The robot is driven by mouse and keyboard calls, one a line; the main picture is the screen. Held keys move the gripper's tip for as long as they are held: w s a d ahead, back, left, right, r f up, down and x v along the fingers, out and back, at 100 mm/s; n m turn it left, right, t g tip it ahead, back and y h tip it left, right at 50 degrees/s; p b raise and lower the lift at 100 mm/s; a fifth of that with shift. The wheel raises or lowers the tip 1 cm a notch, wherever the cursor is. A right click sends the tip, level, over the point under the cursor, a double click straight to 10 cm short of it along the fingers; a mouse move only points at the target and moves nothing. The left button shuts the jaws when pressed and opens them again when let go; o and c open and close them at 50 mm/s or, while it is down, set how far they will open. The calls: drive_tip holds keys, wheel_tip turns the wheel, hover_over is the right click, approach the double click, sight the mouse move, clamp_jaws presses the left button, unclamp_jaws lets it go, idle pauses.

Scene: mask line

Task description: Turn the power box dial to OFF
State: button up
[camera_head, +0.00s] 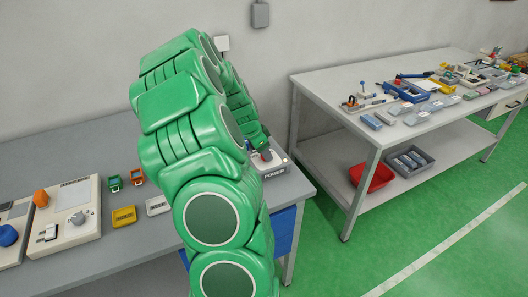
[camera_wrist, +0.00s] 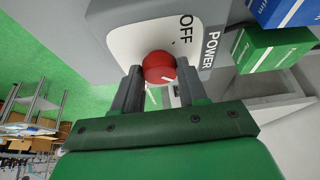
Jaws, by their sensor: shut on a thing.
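The grey power box (camera_head: 274,171), labelled POWER, stands at the right end of the near bench in the head view, partly hidden by my green arm. Its red dial (camera_head: 266,155) is just visible beside my arm. In the wrist view the dial (camera_wrist: 158,67) sits on the box's white plate (camera_wrist: 138,42), which bears the word OFF. My gripper (camera_wrist: 158,78) is shut on the dial, one dark finger on each side. Which way the dial points, and any other label on the plate, I cannot tell.
The near bench (camera_head: 70,145) holds beige control panels (camera_head: 68,215) at the left and small yellow, white, green and orange pieces. A second bench (camera_head: 345,80) stands at the right, with a red bin (camera_head: 371,177) on its lower shelf. Green floor between them is clear.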

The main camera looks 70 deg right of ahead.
drive_tip(key=shift+n, duration=0.3)
drive_tip(key=n, duration=0.1)
drive_tip(key=n+t, duration=0.1)
drive_tip(key=n, duration=0.1)
drive_tip(key=shift+a+n+t+h, duration=0.1)
drive_tip(key=shift+n+t+h, duration=0.2)
drive_tip(key=n, duration=0.1)
drive_tip(key=n+t, duration=0.1)
drive_tip(key=n, duration=0.2)
drive_tip(key=shift+s+n+t, duration=0.25)
drive_tip(key=shift+n+t, duration=0.05)
drive_tip(key=n+t, duration=0.1)
drive_tip(key=n, duration=0.3)
drive_tip(key=shift+s+t, duration=0.1)
drive_tip(key=shift+t, duration=0.3)
drive_tip(key=shift+s+d+n+t, duration=0.1)
drive_tip(key=shift+n+t, duration=0.25)
drive_tip(key=shift+n, duration=0.85)
drive_tip(key=shift+s+d+n+t, duration=0.1)
drive_tip(key=shift+n+t, duration=0.25)
drive_tip(key=shift+n, duration=0.85)
drive_tip(key=shift+y, duration=0.4)
drive_tip(key=o, duration=1.1)
drive_tip(key=shift+c, duration=0.2)
drive_tip(key=shift+a+r, duration=0.1)
drive_tip(key=shift+r, duration=0.05)
